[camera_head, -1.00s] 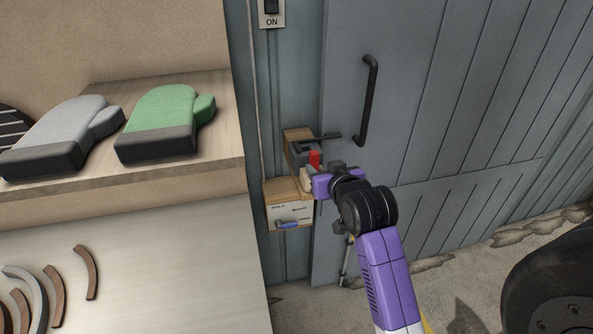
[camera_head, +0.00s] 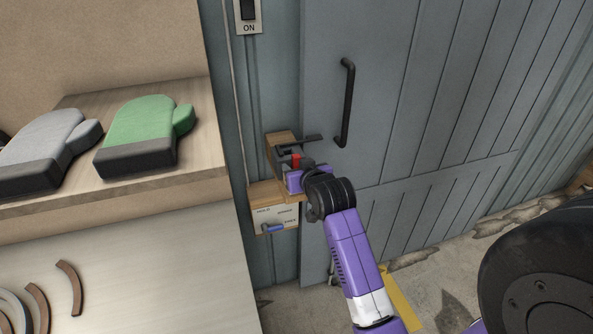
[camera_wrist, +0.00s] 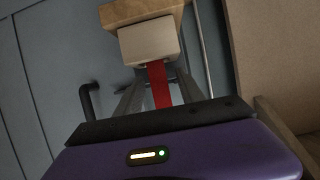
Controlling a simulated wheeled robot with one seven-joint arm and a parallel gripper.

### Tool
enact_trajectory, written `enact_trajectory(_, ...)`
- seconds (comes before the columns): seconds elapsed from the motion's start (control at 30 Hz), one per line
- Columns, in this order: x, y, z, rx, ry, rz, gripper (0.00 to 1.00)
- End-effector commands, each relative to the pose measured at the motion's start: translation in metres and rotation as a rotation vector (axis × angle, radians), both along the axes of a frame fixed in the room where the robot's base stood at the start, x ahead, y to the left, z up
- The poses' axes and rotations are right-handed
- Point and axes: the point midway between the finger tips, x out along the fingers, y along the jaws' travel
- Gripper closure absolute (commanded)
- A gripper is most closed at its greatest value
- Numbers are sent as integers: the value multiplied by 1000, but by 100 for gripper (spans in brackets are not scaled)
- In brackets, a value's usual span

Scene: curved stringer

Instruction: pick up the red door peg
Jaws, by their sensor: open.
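The red door peg (camera_head: 296,161) shows as a small red piece at the grey latch block beside the door. In the wrist view the peg (camera_wrist: 158,84) is a red strip below a pale block, lying between the two grey fingers of my gripper (camera_wrist: 155,95). In the head view my gripper (camera_head: 291,166) is right at the peg, partly hidden by my purple wrist. The gripper is open, with the fingers on either side of the peg. Whether they touch it cannot be told.
A blue-grey plank door (camera_head: 400,100) with a black handle (camera_head: 347,103) fills the middle. A wooden box with a label (camera_head: 277,218) sits below the latch. At left, a shelf holds a green mitten (camera_head: 150,125) and a grey mitten (camera_head: 50,140). A black wheel (camera_head: 540,280) stands lower right.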

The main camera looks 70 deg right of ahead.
Motion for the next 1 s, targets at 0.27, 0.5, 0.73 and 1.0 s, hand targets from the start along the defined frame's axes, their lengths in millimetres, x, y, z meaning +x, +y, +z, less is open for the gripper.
enact_trajectory(0.27, 0, 0, 0, 0, 0, 0, 100)
enact_trajectory(0.5, 0, 0, 0, -1, -1, 0, 100)
enact_trajectory(0.73, 0, 0, 7, -2, -1, 0, 100)
enact_trajectory(1.0, 1, 0, 47, -6, -5, 1, 100)
